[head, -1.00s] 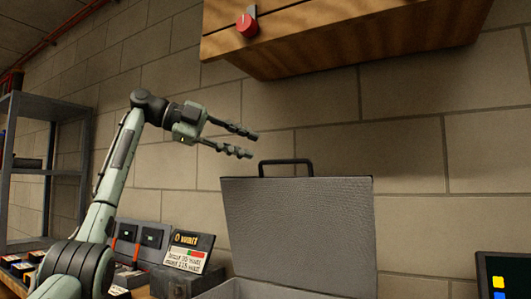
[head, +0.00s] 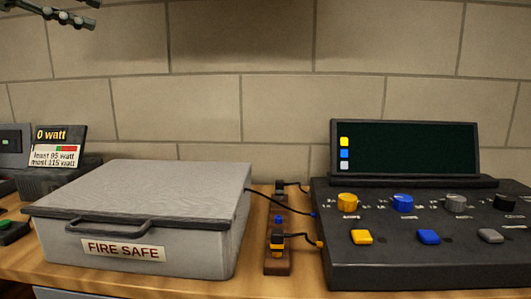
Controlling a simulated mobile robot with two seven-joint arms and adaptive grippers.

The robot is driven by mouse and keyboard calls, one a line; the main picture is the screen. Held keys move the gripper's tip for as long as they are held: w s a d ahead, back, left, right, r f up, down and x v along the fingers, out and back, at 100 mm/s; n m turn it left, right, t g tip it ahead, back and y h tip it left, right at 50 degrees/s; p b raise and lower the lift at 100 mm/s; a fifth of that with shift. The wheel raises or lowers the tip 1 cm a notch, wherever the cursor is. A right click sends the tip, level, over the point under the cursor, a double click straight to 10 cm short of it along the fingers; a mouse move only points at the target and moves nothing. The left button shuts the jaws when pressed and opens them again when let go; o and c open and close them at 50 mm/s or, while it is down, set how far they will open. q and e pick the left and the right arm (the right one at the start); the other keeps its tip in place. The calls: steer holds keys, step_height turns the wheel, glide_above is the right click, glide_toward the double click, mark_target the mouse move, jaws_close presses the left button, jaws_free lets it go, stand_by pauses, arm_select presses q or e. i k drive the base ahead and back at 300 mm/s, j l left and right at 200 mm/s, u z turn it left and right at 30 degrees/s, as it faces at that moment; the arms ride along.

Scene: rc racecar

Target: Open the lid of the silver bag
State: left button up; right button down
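The silver bag (head: 150,187) is a grey case with a "FIRE SAFE" label, standing on the wooden bench at the left of the head view. Its lid lies flat over the body, shut. A dark handle (head: 97,226) sits on its front side. My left gripper (head: 93,13) is at the top left corner, above and apart from the bag. My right gripper is out of view.
A dark console (head: 420,265) with knobs, buttons and a screen stands at the right. A small terminal block (head: 278,264) with cables lies between it and the bag. A "0 watt" display (head: 57,146) stands behind left. Little bench is free.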

mark_target(148, 194)
steer(key=k+j, duration=0.2)
steer(key=j, duration=0.2)
steer(key=k+j, duration=0.25)
steer(key=j, duration=0.15)
steer(key=k+j, duration=0.2)
steer(key=j, duration=0.2)
steer(key=k+j, duration=0.25)
steer(key=j, duration=0.15)
